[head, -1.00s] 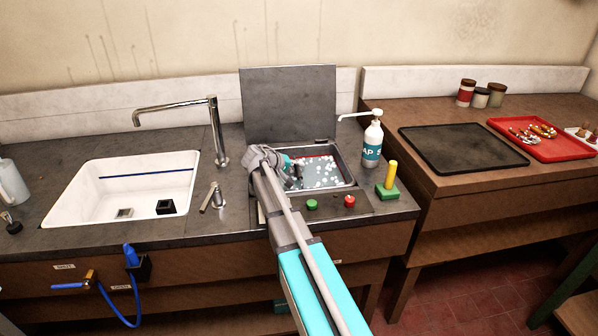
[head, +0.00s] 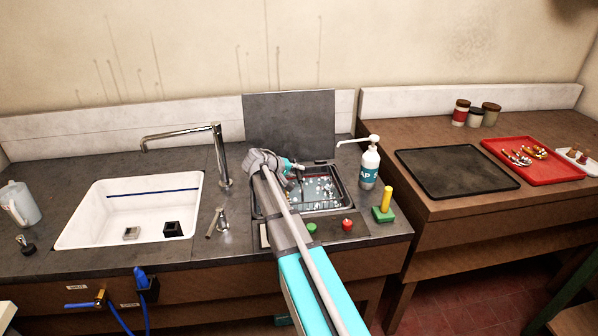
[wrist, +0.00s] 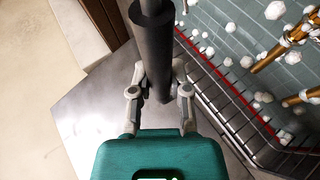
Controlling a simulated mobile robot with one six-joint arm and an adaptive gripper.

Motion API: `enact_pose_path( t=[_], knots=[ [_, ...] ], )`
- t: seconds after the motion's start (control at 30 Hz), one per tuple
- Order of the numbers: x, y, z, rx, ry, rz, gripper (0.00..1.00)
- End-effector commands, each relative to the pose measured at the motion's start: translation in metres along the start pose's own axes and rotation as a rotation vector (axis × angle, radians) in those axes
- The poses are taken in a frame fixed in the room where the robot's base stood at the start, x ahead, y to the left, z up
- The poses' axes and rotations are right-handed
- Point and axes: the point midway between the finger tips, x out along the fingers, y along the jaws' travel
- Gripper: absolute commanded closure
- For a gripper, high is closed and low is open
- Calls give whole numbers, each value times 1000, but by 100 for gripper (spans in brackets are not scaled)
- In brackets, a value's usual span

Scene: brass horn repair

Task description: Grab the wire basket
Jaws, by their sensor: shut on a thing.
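The wire basket (head: 330,189) shows in the head view at the sink-like tank (head: 351,208), with small metal parts and white foam specks around it. Its dark wires (wrist: 232,112) show at the right of the wrist view, beside brass parts and white foam. My gripper (head: 298,173) is at the basket's left side. In the wrist view, my gripper (wrist: 160,88) is shut around a thick black handle grip (wrist: 152,45). The handle's join to the basket is out of sight. My arm hides part of the tank's left and front.
A raised lid (head: 290,122) stands behind the tank. A soap bottle (head: 369,166) and a green block with a yellow post (head: 384,205) stand to its right. The white sink (head: 85,228) and tap (head: 221,160) are to the left. A black tray (head: 455,170) lies empty on the right bench.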

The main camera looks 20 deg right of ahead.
Motion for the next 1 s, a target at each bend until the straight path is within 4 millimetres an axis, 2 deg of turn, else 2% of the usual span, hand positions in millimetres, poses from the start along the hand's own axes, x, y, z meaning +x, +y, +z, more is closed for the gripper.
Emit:
enact_pose_path(
  t=[0.03, 0.3, 1.0],
  knots=[
    [-4, 6, -2, -1, 0, 2, 100],
    [-8, 14, -3, 0, 0, 2, 100],
    [-8, 15, -4, 0, 0, 2, 100]
  ],
)
